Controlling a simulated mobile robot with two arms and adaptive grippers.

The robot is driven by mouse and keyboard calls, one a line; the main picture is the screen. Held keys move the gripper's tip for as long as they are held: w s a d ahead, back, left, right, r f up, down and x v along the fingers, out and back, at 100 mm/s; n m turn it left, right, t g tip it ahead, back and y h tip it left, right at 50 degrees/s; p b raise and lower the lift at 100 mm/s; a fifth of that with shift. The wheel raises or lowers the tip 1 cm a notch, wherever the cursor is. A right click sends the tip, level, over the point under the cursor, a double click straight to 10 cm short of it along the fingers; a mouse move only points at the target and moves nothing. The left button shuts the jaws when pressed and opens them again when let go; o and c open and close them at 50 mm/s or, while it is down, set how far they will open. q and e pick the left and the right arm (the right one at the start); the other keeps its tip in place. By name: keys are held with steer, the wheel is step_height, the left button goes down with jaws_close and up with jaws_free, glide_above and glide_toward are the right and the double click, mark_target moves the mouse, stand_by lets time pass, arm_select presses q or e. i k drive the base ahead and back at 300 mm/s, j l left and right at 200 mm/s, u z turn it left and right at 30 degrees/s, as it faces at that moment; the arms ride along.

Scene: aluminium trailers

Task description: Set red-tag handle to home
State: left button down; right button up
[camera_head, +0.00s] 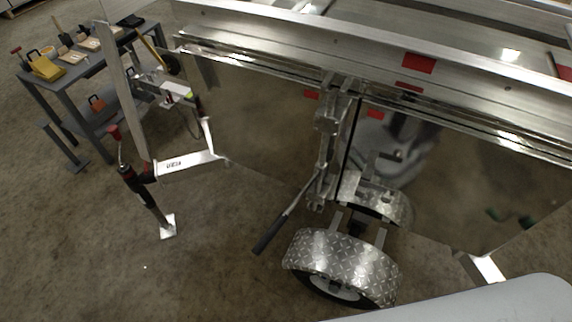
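A lever handle (288,212) with a black grip (268,237) slants down and left from a metal latch bracket (328,120) on the trailer's side. Its grip hangs clear over the floor. A larger red tag (418,62) is on the upper rail. I cannot tell which tag marks the handle. A crank with a red knob (114,132) stands on the jack at the left. Neither of my grippers is in view.
A trailer wheel with a tread-plate fender (345,262) is right of the lever grip. The jack (150,190) and white drawbar (185,163) stand at left. A grey workbench (75,78) with tools is behind. Floor (190,275) in front left is clear.

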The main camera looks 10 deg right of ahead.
mark_target(319, 173)
steer(key=j+z, duration=0.1)
steer(key=z, duration=0.35)
steer(key=i+j+z, duration=0.1)
steer(key=z, duration=0.35)
steer(key=j+z, duration=0.1)
steer(key=z, duration=0.3)
steer(key=j+z, duration=0.25)
steer(key=j, duration=0.15)
steer(key=k+j+z, duration=0.1)
steer(key=j+z, duration=0.2)
steer(key=k+j+z, duration=0.1)
steer(key=j+z, duration=0.15)
steer(key=j, duration=0.25)
steer(key=k+j, duration=0.65)
steer(key=i+j, duration=0.05)
steer(key=j, duration=0.05)
